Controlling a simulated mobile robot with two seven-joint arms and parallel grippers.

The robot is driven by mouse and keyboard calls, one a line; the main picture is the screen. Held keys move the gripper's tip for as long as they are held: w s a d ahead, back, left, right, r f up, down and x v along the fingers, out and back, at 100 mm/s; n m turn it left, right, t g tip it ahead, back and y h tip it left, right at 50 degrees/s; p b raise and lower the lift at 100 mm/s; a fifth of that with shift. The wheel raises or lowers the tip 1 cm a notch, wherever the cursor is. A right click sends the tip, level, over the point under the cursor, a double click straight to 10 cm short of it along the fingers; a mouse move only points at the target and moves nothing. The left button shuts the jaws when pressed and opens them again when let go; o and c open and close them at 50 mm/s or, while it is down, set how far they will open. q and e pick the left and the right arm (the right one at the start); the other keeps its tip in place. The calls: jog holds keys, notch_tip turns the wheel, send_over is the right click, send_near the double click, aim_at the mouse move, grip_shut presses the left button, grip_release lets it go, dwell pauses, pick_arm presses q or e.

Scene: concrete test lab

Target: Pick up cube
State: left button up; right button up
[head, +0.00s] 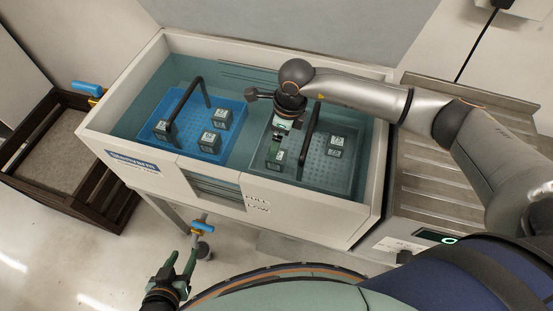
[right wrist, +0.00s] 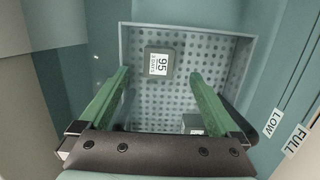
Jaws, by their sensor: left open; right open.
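Dark cubes with pale labels sit in two perforated trays inside a water tank. The grey tray (head: 345,178) on the right holds cubes, among them one at its right side (head: 336,142). My right gripper (head: 277,152) is open and points down over this tray's left part, beside a cube (head: 276,161). In the right wrist view, a cube labelled 95 (right wrist: 159,63) lies beyond and between the open fingertips, with nothing gripped. My left gripper (head: 182,262) is open and empty, outside the tank at lower left.
The tank's pale walls (head: 100,135) surround both trays. A blue tray (head: 186,152) with cubes stands left of the grey one. Each tray has an upright dark handle, one (head: 312,130) close to my right gripper. A brown crate (head: 50,150) stands left.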

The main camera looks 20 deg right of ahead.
aim_at(278, 165)
jog(key=f, duration=0.3)
jog(key=shift+w+a+f, duration=0.15)
jog(key=shift+a, duration=0.05)
notch_tip(278, 165, down, 4)
jog(key=shift+f, duration=0.1)
jog(key=shift+a+f, duration=0.1)
jog(key=shift+f, duration=0.45)
grip_shut()
